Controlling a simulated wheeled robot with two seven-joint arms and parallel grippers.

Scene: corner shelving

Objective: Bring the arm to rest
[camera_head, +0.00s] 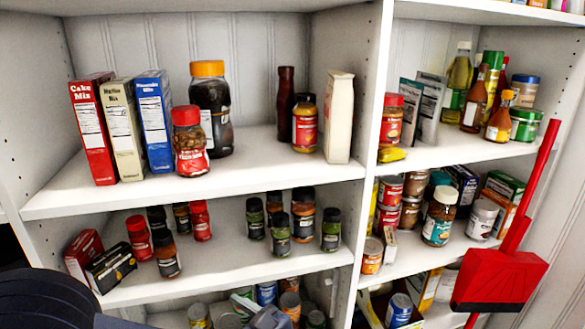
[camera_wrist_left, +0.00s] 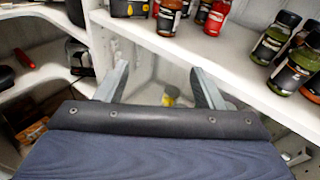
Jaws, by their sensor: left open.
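My left gripper (camera_wrist_left: 159,70) shows in the left wrist view, its two grey fingers spread apart with nothing between them. It points at the shelving, below the front edge of a white shelf (camera_wrist_left: 215,52) that bears spice jars. In the head view a dark rounded part of my left arm (camera_head: 45,300) fills the lower left corner. My right gripper is in neither view.
The white corner shelving (camera_head: 250,180) holds boxes, jars and bottles on several levels. A dark box (camera_head: 110,268) and a red box (camera_head: 83,252) sit near the arm at lower left. A red dustpan (camera_head: 498,280) with a long handle stands at the right.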

